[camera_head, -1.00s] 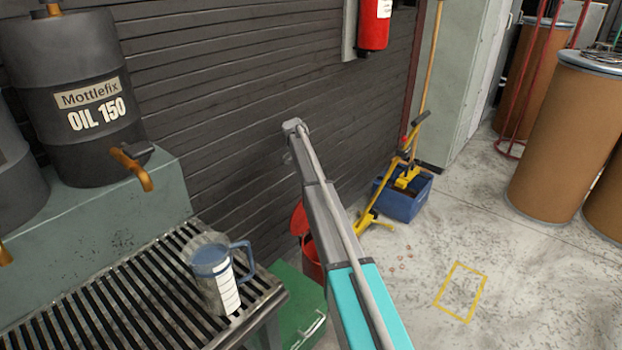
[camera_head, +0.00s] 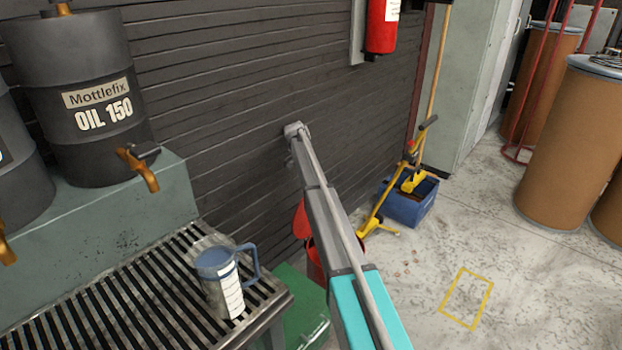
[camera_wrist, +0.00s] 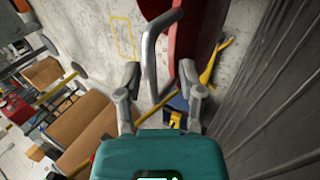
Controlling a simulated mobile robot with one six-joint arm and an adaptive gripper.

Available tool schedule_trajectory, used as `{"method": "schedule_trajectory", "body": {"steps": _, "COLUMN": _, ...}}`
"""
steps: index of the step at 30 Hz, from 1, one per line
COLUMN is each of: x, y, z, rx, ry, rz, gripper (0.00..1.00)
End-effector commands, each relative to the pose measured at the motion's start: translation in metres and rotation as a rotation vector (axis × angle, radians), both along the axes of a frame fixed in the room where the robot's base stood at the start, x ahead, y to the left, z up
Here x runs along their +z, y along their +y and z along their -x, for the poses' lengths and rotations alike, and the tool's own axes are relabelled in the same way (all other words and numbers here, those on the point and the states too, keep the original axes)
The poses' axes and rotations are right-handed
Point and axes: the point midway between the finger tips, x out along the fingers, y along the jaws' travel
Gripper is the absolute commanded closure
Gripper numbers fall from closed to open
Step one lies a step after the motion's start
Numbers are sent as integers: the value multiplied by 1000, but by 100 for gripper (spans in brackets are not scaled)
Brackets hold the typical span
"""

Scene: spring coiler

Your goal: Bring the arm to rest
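My arm (camera_head: 335,225) reaches up from the bottom of the head view, in front of the dark slatted wall. It has a teal part low down and grey links above. No fingers can be made out there. In the wrist view my gripper (camera_wrist: 160,72) has its two grey fingers apart, beyond the teal wrist housing. A bent grey bar shows between and beyond the fingers; I cannot tell what it belongs to. Nothing is visibly gripped.
A blue jug (camera_head: 220,280) stands on a slatted metal bench (camera_head: 140,290), below black oil drums (camera_head: 80,100). A red bin (camera_head: 315,260), a green box (camera_head: 302,310) and a blue crate (camera_head: 408,205) stand by the wall.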

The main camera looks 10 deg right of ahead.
Motion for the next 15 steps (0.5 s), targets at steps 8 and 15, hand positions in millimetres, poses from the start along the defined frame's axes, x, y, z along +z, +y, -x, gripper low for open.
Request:
{"method": "schedule_trajectory", "body": {"steps": 8, "x": 4, "y": -2, "z": 0, "rx": -1, "ry": 3, "rz": 1, "gripper": 50}}
{"method": "schedule_trajectory", "body": {"steps": 15, "x": 20, "y": -2, "z": 0, "rx": -1, "ry": 3, "rz": 1, "gripper": 50}}
